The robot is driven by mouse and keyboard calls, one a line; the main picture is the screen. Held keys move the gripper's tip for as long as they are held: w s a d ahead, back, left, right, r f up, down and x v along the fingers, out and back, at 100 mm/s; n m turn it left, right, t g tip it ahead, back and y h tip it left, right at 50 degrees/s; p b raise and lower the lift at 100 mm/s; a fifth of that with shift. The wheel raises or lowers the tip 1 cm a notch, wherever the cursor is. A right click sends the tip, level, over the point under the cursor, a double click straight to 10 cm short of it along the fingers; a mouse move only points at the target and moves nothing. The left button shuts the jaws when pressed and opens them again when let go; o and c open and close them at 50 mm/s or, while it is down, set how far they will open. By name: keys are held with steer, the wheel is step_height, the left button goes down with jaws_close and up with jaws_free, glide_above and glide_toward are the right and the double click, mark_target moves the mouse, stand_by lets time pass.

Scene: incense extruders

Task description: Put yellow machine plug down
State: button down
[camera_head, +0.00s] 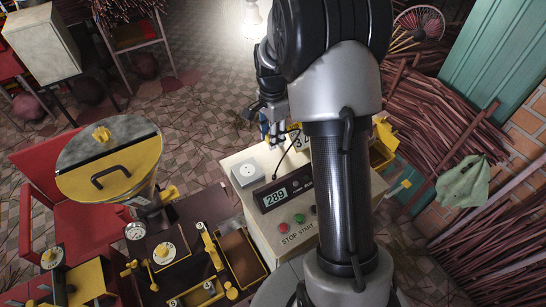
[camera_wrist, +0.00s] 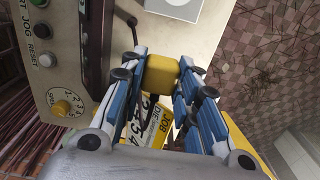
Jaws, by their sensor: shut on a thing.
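The yellow machine plug (camera_wrist: 161,73) is a small yellow block between the blue-sided fingers of my gripper (camera_wrist: 158,62) in the wrist view. My gripper is shut on it. In the head view my gripper (camera_head: 274,131) is over the back part of the cream machine (camera_head: 240,160), partly hidden by my own arm. The plug is not clearly seen there. A grey box with a white socket face (camera_head: 247,172) stands on the machine top, left of and nearer than my gripper. A white plate (camera_wrist: 180,8) shows beyond the fingertips in the wrist view.
The machine carries a display reading 289 (camera_head: 275,199) and red, green and black buttons. A thin black cable (camera_head: 289,153) runs near my gripper. A yellow-lidded hopper (camera_head: 110,165) stands left. Incense bundles (camera_head: 430,125) lie right. Tiled floor is open behind.

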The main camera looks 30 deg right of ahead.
glide_toward(273, 164)
step_height(273, 164, down, 5)
steer(key=shift+f, duration=0.2)
steer(key=shift+b, duration=0.3)
steer(key=shift+f+b, duration=0.45)
steer(key=shift+f, duration=0.15)
steer(key=c, duration=1.2)
jaws_free()
steer(key=shift+r, duration=0.15)
